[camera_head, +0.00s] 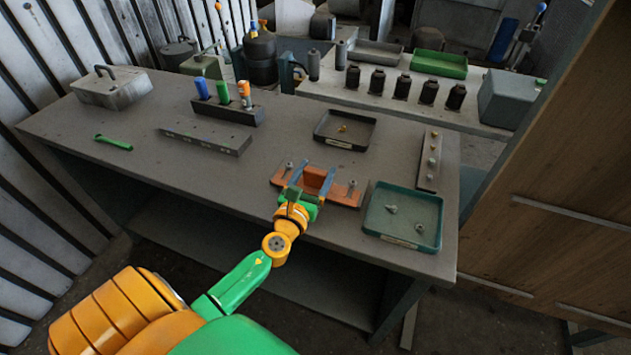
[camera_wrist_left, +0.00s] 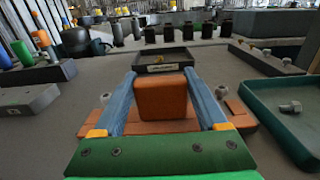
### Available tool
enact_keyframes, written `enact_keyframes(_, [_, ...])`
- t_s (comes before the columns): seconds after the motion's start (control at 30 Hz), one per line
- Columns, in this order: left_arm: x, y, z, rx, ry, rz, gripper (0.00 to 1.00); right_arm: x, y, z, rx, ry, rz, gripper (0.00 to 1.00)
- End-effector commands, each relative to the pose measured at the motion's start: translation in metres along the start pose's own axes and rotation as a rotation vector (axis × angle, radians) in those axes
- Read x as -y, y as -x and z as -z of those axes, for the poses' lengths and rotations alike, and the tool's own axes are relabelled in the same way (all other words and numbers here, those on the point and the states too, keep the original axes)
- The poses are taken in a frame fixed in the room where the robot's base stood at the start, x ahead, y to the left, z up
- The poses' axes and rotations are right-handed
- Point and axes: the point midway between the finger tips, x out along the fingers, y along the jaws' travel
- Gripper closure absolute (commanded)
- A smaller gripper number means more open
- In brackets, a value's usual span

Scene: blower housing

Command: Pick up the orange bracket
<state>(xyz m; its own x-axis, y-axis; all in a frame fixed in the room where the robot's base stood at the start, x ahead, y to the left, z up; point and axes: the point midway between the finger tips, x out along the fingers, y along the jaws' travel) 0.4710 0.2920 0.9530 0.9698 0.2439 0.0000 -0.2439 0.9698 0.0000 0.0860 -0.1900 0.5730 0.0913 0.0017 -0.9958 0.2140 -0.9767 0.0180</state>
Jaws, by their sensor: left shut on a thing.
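The orange bracket (camera_head: 345,191) lies on the grey table near its front edge, a flat plate with a raised block in the middle. My left gripper (camera_head: 309,174) reaches it from the front, its two blue fingers on either side of the raised block. In the left wrist view the block of the bracket (camera_wrist_left: 162,97) stands between the fingers of the left gripper (camera_wrist_left: 163,88), which are shut on it. The plate appears to rest on the table, with bolts near its ends. My right gripper is not in view.
A teal tray (camera_head: 403,249) with small bolts stands close to the bracket's right. A dark tray (camera_head: 320,133) lies behind it, and a grey bar (camera_head: 205,141) lies to the left. A strip with bolts (camera_head: 422,182) is at the right edge. The table's front left is clear.

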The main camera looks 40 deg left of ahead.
Motion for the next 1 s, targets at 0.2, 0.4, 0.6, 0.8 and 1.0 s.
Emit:
enact_keyframes(0.2, [0.0,0.0,-0.004,0.001,0.0,0.0,0.98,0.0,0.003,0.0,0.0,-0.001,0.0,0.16])
enact_keyframes(0.4, [0.0,0.0,-0.041,0.004,0.0,0.0,1.0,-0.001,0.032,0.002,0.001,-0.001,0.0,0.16])
enact_keyframes(0.6, [-0.018,0.04,-0.095,0.002,-0.005,0.002,1.0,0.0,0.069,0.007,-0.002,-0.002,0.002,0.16])
enact_keyframes(0.8, [-0.042,0.093,-0.111,-0.003,-0.004,0.001,1.0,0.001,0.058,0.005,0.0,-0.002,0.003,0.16])
enact_keyframes(1.0, [-0.055,0.121,-0.125,-0.001,0.0,-0.001,1.0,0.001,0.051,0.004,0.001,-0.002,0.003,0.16])
